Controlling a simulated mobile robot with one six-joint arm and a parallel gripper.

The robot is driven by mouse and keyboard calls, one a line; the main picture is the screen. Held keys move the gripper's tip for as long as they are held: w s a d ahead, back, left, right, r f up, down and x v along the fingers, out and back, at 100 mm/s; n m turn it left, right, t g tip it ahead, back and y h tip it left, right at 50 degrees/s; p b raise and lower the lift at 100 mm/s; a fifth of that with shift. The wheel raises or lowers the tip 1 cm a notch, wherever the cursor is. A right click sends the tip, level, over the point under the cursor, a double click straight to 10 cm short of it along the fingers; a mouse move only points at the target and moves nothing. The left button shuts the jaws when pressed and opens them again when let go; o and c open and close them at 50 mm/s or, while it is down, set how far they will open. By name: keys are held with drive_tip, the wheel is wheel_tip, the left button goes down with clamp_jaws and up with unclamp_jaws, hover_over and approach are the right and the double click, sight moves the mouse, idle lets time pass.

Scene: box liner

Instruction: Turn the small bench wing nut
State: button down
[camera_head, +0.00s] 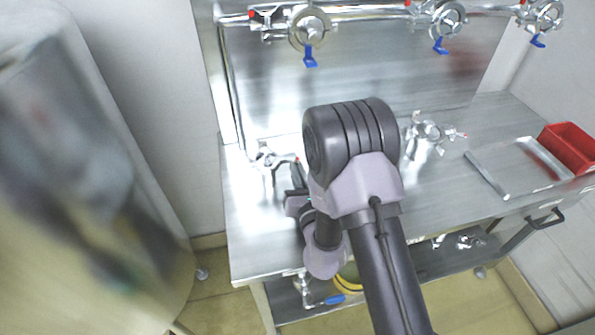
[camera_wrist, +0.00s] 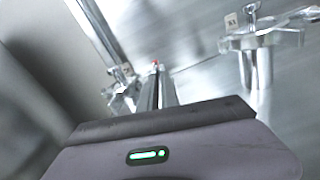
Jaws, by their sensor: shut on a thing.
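The small bench wing nut (camera_head: 297,160) shows as a red-tipped piece on a shiny clamp fitting (camera_head: 268,160) at the left of the steel bench. My gripper (camera_head: 297,178) is at the right side of this fitting, partly hidden by my arm. In the wrist view, my gripper's dark fingers (camera_wrist: 158,88) are close together, shut on the wing nut. Its red tip (camera_wrist: 155,62) shows just beyond the fingertips. The fitting (camera_wrist: 122,85) also shows left of the fingers in the wrist view. The gripped part itself is mostly hidden.
Another clamp fitting (camera_head: 428,133) stands on the bench right of my arm. A pipe with several blue-handled valves (camera_head: 310,55) runs along the back panel. A large blurred cylinder (camera_head: 80,180) fills the left.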

drive_tip(key=shift+w+r+n, duration=0.1)
drive_tip(key=shift+r+n, duration=0.05)
drive_tip(key=shift+n, duration=1.35)
drive_tip(key=c, duration=1.6)
unclamp_jaws()
